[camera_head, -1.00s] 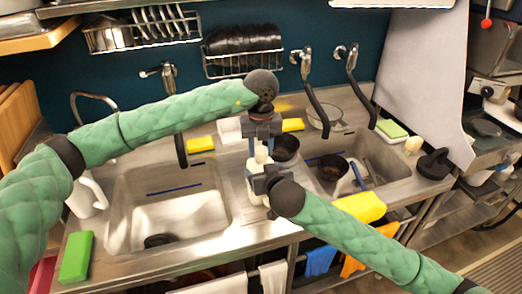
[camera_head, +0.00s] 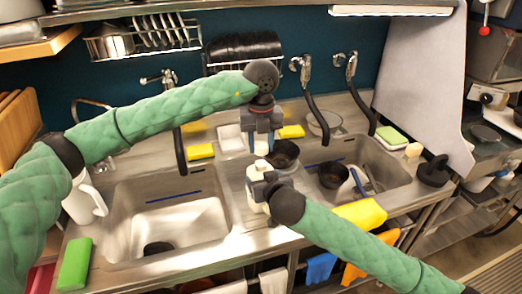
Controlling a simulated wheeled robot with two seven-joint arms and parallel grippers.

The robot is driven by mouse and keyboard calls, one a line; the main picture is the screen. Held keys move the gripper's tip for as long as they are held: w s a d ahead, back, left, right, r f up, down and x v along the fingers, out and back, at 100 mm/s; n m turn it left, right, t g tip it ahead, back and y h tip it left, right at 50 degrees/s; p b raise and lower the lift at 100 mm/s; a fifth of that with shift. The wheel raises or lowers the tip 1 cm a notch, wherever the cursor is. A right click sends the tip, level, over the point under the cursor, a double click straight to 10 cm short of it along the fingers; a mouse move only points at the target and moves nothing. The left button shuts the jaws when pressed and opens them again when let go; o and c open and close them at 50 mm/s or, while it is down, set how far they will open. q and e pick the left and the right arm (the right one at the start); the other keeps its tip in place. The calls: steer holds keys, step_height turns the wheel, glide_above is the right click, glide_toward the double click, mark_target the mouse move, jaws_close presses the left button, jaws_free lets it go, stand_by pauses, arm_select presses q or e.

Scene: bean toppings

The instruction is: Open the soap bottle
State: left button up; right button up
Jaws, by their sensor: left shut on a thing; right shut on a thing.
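The soap bottle (camera_head: 255,208) is pale and stands upright on the steel counter strip between the two sinks. My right gripper (camera_head: 260,188) is shut on its body from the front right and hides part of it. The bottle's pale top (camera_head: 261,165) shows just above that gripper. My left gripper (camera_head: 262,146) is directly above, pointing down. It is shut on a small pale piece, which looks like the bottle's cap and is mostly hidden between the fingers.
The left sink (camera_head: 165,213) is mostly empty; the right sink (camera_head: 378,165) holds a dark pan (camera_head: 333,174). A dark pot (camera_head: 284,154) stands close right of my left gripper. A yellow cloth (camera_head: 360,213) hangs at the front edge. Black faucet hoses (camera_head: 318,123) hang behind.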

steer(key=o, duration=2)
steer(key=shift+c, duration=0.2)
steer(key=shift+s, duration=0.1)
